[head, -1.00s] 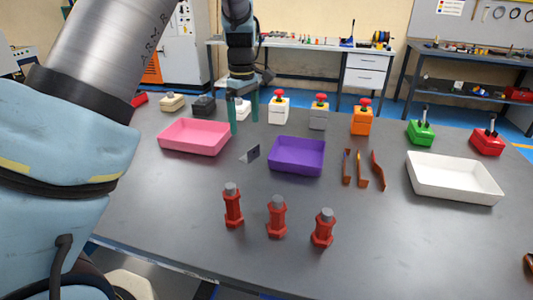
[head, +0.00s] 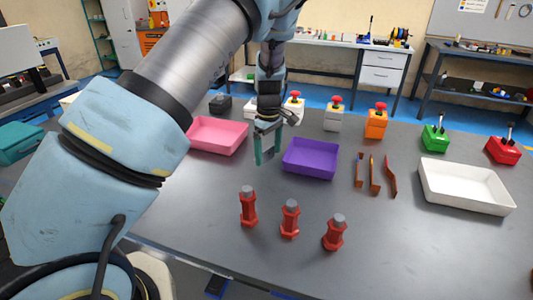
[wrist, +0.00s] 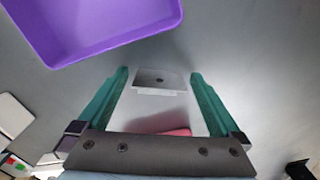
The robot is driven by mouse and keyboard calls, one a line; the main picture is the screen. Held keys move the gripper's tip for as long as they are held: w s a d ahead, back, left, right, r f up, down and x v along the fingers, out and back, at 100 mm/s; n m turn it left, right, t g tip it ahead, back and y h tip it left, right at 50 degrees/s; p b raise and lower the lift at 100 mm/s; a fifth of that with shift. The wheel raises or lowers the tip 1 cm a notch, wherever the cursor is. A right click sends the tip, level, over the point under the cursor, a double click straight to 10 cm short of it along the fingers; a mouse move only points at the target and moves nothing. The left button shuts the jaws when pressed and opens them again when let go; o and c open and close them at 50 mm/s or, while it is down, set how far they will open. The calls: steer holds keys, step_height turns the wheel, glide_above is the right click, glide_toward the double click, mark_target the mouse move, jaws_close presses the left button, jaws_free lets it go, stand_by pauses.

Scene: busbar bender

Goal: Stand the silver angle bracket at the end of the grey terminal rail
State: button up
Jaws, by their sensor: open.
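The silver angle bracket (wrist: 160,80) lies between the fingertips of my gripper in the wrist view, its plate with a dark hole facing the camera. A gap shows on each side of the bracket, so the fingers are apart from it. My gripper (wrist: 159,76) is open, with two green fingers; in the head view my gripper (head: 266,146) is low over the table, left of the purple tray, and hides most or all of the bracket. I cannot make out the grey terminal rail in either view.
The purple tray (head: 310,172) is close on the right of my gripper, and it also shows in the wrist view (wrist: 90,42). A pink tray (head: 222,150) is behind left. Copper strips (head: 374,177), a white tray (head: 465,205) and red posts (head: 290,222) stand around.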

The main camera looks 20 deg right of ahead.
steer(key=shift+c, duration=0.2)
steer(key=c, duration=1.5)
